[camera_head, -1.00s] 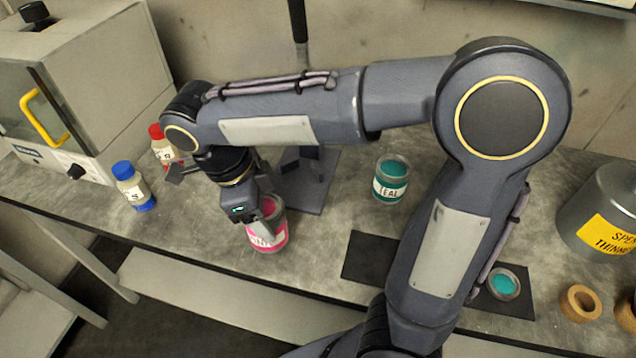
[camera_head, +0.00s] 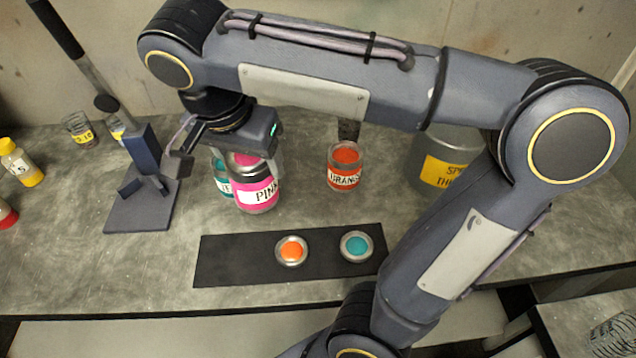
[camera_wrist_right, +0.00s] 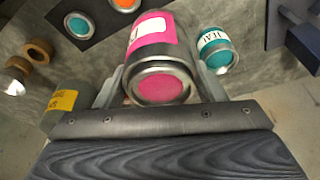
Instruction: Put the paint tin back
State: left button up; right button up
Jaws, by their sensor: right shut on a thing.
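My right gripper (camera_head: 245,160) is shut on the pink paint tin (camera_head: 256,193), labelled PINK, gripping it near its top. The tin is roughly upright, with pink showing inside its rim. It also shows between the fingers in the right wrist view (camera_wrist_right: 150,45). It appears to hang above the bench, in front of the teal tin (camera_head: 221,178), which it partly hides. The teal tin stands beside it in the wrist view (camera_wrist_right: 215,50). An orange tin (camera_head: 344,168) stands to the right. My left gripper is not in view.
A black mat (camera_head: 225,262) at the front bears an orange-centred lid (camera_head: 291,251) and a teal-centred lid (camera_head: 357,246). A grey stand (camera_head: 140,207) is on the left. A large thinner can (camera_head: 432,160) stands behind my right arm. Bare bench lies between stand and mat.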

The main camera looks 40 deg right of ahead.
jog(key=shift+s+d+r, duration=0.1)
jog(key=shift+s+d, duration=0.05)
jog(key=shift+d, duration=0.25)
jog(key=w+d+f, duration=0.2)
jog(key=d+f, duration=0.2)
jog(key=w+d+f, duration=0.3)
jog(key=f, duration=0.1)
jog(key=w+d+f, duration=0.2)
jog(key=d+f, duration=0.2)
jog(key=shift+w+d+f, duration=0.15)
jog(key=shift+w+d, duration=0.15)
jog(key=shift+d, duration=0.05)
jog(key=shift+f, duration=0.3)
jog(key=shift+f+b, duration=0.15)
jog(key=shift+b, duration=0.2)
jog(key=o, duration=1.2)
jog(key=shift+o, duration=0.2)
